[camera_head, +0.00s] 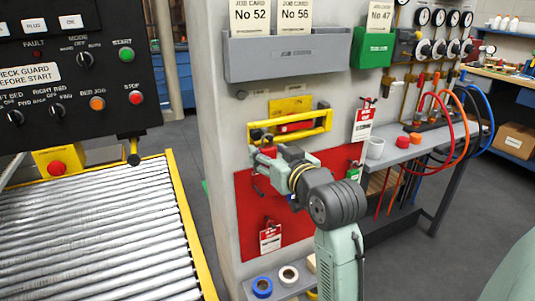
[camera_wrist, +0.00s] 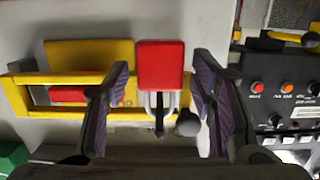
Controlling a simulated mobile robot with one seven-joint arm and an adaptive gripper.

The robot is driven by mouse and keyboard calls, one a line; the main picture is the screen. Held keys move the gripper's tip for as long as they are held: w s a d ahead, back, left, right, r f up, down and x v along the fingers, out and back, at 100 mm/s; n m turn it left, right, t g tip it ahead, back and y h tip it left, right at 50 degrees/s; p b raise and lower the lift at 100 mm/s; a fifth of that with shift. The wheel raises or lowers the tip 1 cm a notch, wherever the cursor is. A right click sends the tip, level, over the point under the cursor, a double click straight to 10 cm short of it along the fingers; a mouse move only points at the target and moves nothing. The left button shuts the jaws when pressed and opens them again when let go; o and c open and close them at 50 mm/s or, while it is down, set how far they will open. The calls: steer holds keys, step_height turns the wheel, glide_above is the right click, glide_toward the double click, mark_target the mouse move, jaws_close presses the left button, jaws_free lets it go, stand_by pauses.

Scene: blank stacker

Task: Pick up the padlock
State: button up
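A red padlock (camera_wrist: 160,65) with a metal shackle shows in the middle of the wrist view. Its shackle points down in that picture and meets a dark peg. My gripper (camera_wrist: 161,72) is open, with one dark finger on each side of the padlock. Gaps show between the padlock and both fingers. In the head view my gripper (camera_head: 261,168) is at the wall panel, just below the yellow frame.
A yellow frame (camera_head: 322,122) with a red piece inside is on the wall. Red tags (camera_head: 270,239) hang from the red board (camera_head: 245,212). A grey card holder (camera_head: 285,58) is above. A roller conveyor (camera_head: 95,235) is left; a shelf with tape rolls (camera_head: 288,274) is below.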

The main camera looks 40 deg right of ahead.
steer(key=c, duration=1)
steer(key=shift+c, duration=0.2)
steer(key=shift+r, duration=0.15)
steer(key=shift+r+b, duration=0.3)
steer(key=shift+r, duration=0.3)
steer(key=f+b+v, duration=0.2)
steer(key=b+v, duration=0.1)
steer(key=v, duration=1.4)
steer(key=shift+s+f+b, duration=0.2)
steer(key=shift+s+b, duration=0.1)
steer(key=shift+s, duration=0.3)
